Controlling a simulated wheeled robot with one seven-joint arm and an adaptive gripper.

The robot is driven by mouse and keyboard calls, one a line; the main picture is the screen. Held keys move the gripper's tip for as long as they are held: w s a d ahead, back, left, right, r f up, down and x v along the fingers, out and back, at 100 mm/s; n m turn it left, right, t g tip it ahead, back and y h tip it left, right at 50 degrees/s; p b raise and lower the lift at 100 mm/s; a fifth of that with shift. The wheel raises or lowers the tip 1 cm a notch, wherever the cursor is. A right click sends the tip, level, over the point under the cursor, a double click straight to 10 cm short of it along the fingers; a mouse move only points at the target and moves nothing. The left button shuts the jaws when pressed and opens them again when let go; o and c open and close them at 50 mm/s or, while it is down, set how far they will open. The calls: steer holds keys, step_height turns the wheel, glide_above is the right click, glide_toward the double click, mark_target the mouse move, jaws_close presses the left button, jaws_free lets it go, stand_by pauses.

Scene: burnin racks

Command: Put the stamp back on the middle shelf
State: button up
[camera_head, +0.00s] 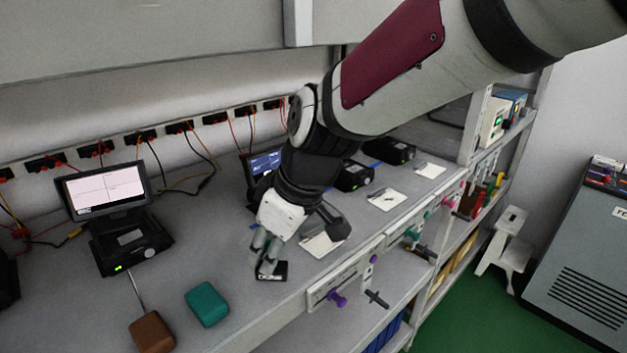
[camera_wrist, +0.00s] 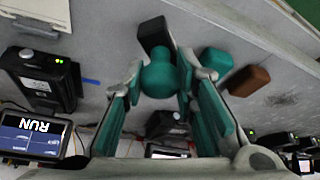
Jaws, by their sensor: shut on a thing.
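My gripper (camera_head: 266,258) is low over the grey bench top (camera_head: 235,265), near its front edge. In the wrist view its fingers are shut around the round teal knob of the stamp (camera_wrist: 160,78). The stamp's black base (camera_wrist: 153,36) extends beyond the fingertips. In the head view the base (camera_head: 271,271) shows as a small dark block under the fingers; the fingers hide the knob. I cannot tell whether the base touches the bench. A lower shelf (camera_head: 399,264) shows beneath the bench top; which level counts as middle is unclear.
A teal block (camera_head: 207,303) and a brown block (camera_head: 151,333) lie left of my gripper. A black device with a screen (camera_head: 103,190) stands further left. White cards (camera_head: 386,199) and more black devices (camera_head: 354,174) line the bench. Purple and dark handles (camera_head: 338,299) project at the front edge.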

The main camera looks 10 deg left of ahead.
steer(key=a, duration=0.1)
steer(key=w+a, duration=0.1)
steer(key=a, duration=0.1)
steer(key=shift+w+f, duration=0.1)
steer(key=shift+f, duration=0.05)
steer(key=shift+f+p, duration=0.65)
steer(key=shift+f, duration=1.1)
steer(key=shift+w+f, duration=0.1)
steer(key=shift+f, duration=0.1)
steer(key=o, duration=0.9)
steer(key=shift+r, duration=0.1)
